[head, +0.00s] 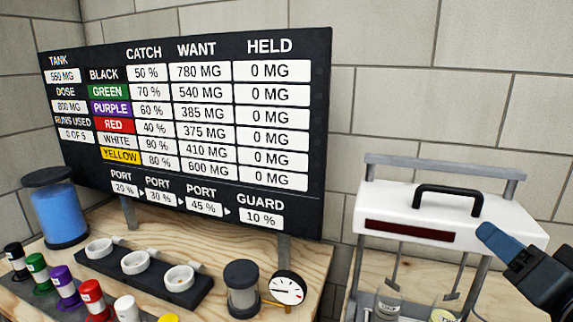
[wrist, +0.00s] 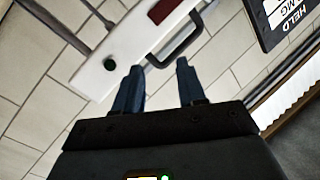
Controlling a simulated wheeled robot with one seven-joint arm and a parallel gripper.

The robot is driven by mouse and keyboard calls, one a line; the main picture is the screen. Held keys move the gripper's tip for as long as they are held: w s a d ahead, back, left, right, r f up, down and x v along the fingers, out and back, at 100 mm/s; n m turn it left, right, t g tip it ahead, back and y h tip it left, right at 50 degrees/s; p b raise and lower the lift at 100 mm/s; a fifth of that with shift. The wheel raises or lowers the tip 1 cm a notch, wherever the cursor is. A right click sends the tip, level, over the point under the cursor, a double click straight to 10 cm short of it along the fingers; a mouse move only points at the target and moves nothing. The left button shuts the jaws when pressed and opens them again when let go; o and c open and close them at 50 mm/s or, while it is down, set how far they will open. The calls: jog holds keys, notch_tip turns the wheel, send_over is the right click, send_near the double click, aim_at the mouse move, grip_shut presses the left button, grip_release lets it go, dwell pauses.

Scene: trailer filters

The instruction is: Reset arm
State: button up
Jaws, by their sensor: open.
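My gripper shows at the right edge of the head view, where a blue finger (head: 500,243) is raised in front of the white machine's right end. In the wrist view my gripper (wrist: 158,75) has its two blue fingers spread apart with nothing between them. The white machine (wrist: 125,50) with a black handle (wrist: 180,45) lies beyond the fingertips. I cannot tell whether a finger touches it. In the head view the white machine (head: 380,212) stands on a grey frame, with its handle (head: 448,195) on top.
A black board (head: 185,120) stands at the back of the wooden bench (head: 225,295). On the bench are a blue tank (head: 57,210), a tray with three white cups (head: 140,275), a dark-capped jar (head: 242,288), a gauge (head: 288,288) and several coloured canisters (head: 66,285). Jars (head: 388,305) stand under the machine.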

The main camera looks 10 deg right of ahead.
jog(key=s+a+f+n+g+y, duration=0.1)
jog(key=s+a+f+n, duration=0.25)
jog(key=s+f, duration=0.3)
jog(key=s+a+f+n+y, duration=0.2)
jog(key=s+f+n, duration=0.2)
jog(key=s+f, duration=0.25)
jog(key=s+a+f, duration=0.1)
jog(key=s+a, duration=0.4)
jog(key=s, duration=0.3)
jog(key=s+a+f+g, duration=0.1)
jog(key=s+a+f, duration=0.1)
jog(key=s+a, duration=0.3)
jog(key=s+n, duration=0.1)
jog(key=s, duration=0.2)
jog(key=shift+s+y, duration=0.2)
jog(key=shift+y, duration=0.1)
jog(key=shift+a+f, duration=0.1)
